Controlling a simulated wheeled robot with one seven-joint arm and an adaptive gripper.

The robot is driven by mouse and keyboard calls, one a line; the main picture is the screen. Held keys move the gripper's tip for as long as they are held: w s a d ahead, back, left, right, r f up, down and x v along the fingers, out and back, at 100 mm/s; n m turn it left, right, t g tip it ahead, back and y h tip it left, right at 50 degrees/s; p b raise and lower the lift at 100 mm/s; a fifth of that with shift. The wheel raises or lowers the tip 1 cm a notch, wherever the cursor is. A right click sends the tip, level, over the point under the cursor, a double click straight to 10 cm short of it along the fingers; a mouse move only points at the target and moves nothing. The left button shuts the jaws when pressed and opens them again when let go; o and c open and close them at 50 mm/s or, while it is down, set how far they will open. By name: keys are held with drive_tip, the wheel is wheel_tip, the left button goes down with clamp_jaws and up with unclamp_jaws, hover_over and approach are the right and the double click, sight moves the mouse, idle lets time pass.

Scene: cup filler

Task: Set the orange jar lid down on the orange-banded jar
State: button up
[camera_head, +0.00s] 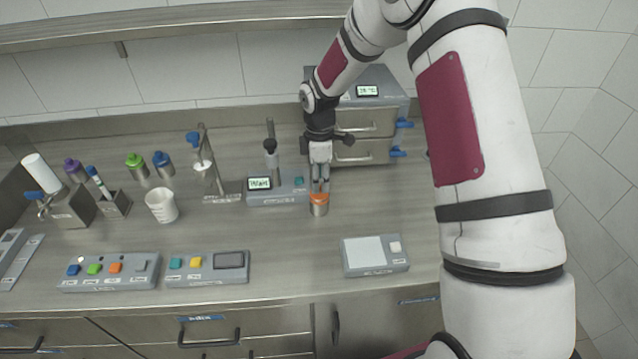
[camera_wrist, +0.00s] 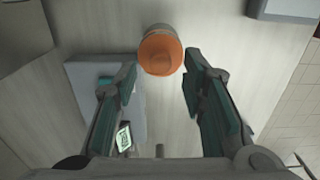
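The orange jar lid (camera_head: 319,197) sits on top of a small metallic jar (camera_head: 319,210) on the counter, below my gripper. In the wrist view the round orange lid (camera_wrist: 160,54) covers the jar's top, and a little of the jar's side (camera_wrist: 158,29) shows behind it. The lid looks level, but I cannot tell how closely it is seated. My gripper (camera_head: 320,185) points down just above the lid. In the wrist view its fingers (camera_wrist: 160,72) are spread apart, with a gap on each side of the lid and nothing held. The jar's band is not clearly distinguishable.
A grey device with a small display (camera_head: 278,187) stands just left of the jar. A drawer cabinet (camera_head: 365,125) is behind it, and a pad with a pale plate (camera_head: 374,255) lies front right. A white cup (camera_head: 161,206) and button panels (camera_head: 110,272) are left. The counter before the jar is clear.

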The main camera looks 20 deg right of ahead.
drive_tip(key=s+r+m+t+b, duration=0.1)
drive_tip(key=s+r+m, duration=0.3)
drive_tip(key=r, duration=1.4)
drive_tip(key=s+r+m+t+h, duration=0.15)
drive_tip(key=s+r+m, duration=0.25)
drive_tip(key=s+r, duration=0.6)
drive_tip(key=s+r+m+t+y, duration=0.1)
drive_tip(key=s+m+t, duration=0.2)
drive_tip(key=s, duration=1.4)
drive_tip(key=shift+s+r+m, duration=0.2)
drive_tip(key=shift+m, duration=2.2)
drive_tip(key=shift+y, duration=0.25)
